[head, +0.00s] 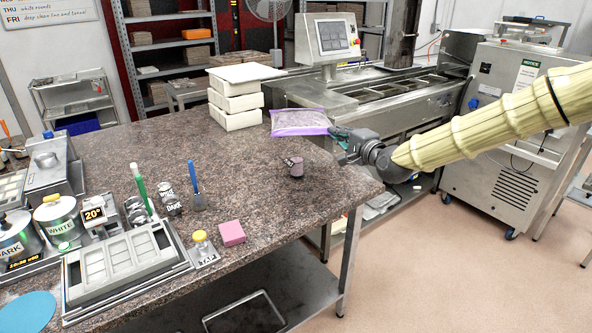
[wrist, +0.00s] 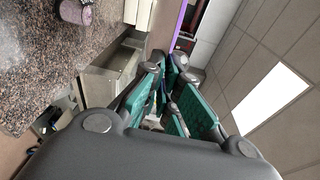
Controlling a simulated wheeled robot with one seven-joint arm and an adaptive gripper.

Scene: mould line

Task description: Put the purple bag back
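The purple bag (head: 300,122) is a flat, clear bag with a purple edge. In the head view it shows by the far right edge of the speckled counter, right of the white block stack. My gripper (head: 335,133) comes in from the right and meets the bag's right end. In the wrist view the bag is a thin purple strip (wrist: 181,22), seen edge-on and running in between the green-padded fingertips (wrist: 172,60). The fingers are close together on it, and the bag looks held level, clear of the counter. Its gripped end is hidden by the fingers.
A small purple-grey cup (head: 296,168) stands on the counter (head: 255,165) near my gripper. The white block stack (head: 236,100) is left of the bag. A steel machine (head: 400,95) stands behind. Moulds, pots and a pink block (head: 232,233) occupy the front left.

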